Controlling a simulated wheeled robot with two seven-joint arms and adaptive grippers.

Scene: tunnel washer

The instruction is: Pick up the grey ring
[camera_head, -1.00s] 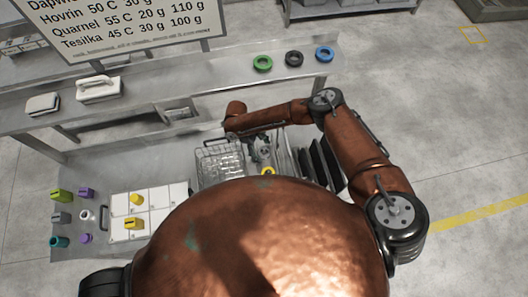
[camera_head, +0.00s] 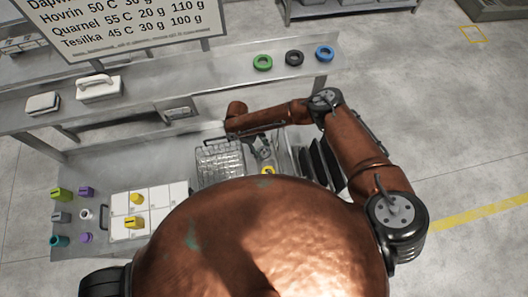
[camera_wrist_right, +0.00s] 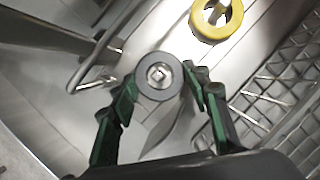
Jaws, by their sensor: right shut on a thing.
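The grey ring (camera_wrist_right: 143,82) shows in the right wrist view, with a pale round centre that has a small square part in it. My right gripper (camera_wrist_right: 160,84) is shut on it, with one dark green finger at each side. I cannot tell whether the ring is lifted or still around a peg. My left gripper is not in view.
A yellow ring (camera_wrist_right: 199,22) lies close by around a pale peg. A wire basket (camera_head: 220,163) stands left of the right gripper, and dark upright plates (camera_head: 325,163) stand to its right. Green (camera_head: 262,63), black (camera_head: 294,58) and blue (camera_head: 325,54) rings lie on the shelf.

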